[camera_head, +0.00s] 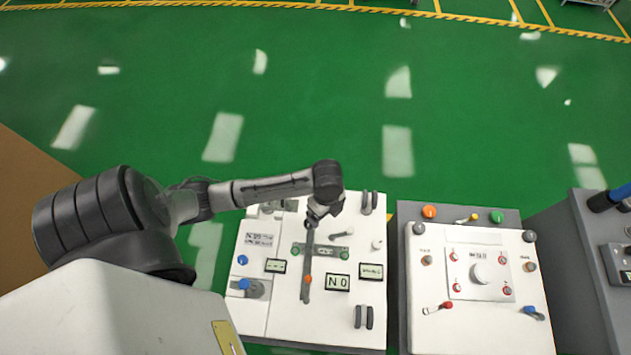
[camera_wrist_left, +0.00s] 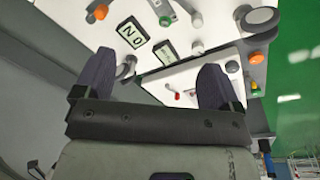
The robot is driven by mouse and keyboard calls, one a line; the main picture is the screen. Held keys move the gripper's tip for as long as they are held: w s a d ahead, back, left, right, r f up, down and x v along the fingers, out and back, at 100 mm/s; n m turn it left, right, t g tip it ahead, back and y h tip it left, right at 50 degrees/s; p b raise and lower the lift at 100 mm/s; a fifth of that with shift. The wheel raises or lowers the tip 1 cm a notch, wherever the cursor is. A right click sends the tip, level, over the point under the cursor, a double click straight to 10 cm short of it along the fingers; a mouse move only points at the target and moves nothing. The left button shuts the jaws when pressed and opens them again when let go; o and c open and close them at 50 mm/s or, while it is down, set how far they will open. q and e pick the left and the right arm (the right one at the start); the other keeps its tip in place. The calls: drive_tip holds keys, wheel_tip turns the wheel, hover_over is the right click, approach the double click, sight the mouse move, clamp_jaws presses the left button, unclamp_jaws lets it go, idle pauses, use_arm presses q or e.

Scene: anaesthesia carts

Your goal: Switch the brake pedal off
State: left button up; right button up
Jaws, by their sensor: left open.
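No part is clearly marked as a brake pedal, and I cannot tell which control it is. In the left wrist view the two dark fingers (camera_wrist_left: 155,82) are spread apart. No object is clearly held between them. The white panel and its displays (camera_wrist_left: 132,32) lie beyond the fingers. My right gripper is in neither view.
A second cart (camera_head: 476,325) with a white dial (camera_head: 481,273) and several coloured knobs stands close on the right. A dark grey unit (camera_head: 580,260) stands at the far right. Black handles (camera_head: 364,316) stand up at the left cart's right edge. Green floor (camera_head: 300,110) beyond is clear.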

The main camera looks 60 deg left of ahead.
use_arm(q)
drive_tip(key=w+a+f+m+g+b, duration=0.1)
drive_tip(key=w+a+f+m+b, duration=0.25)
drive_tip(key=a+f+b, duration=0.3)
drive_tip(key=w+a+f+m+g+b, duration=0.1)
drive_tip(key=w+a+f+m+b, duration=0.1)
drive_tip(key=w+a+f+b, duration=0.5)
drive_tip(key=w+a+m+h+b, duration=0.2)
drive_tip(key=a+m+b, duration=0.2)
drive_tip(key=a+b, duration=1)
drive_tip(key=b+x, duration=0.2)
drive_tip(key=x, duration=0.2)
drive_tip(key=d+b+x, duration=0.1)
drive_tip(key=b+x, duration=0.1)
drive_tip(key=x, duration=0.3)
drive_tip(key=b+x, duration=0.2)
drive_tip(key=x, duration=0.3)
drive_tip(key=shift+d+r+b, duration=0.2)
drive_tip(key=shift+d+b, duration=0.05)
drive_tip(key=shift+b, duration=0.05)
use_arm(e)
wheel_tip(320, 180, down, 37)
use_arm(q)
drive_tip(key=shift+c, duration=0.4)
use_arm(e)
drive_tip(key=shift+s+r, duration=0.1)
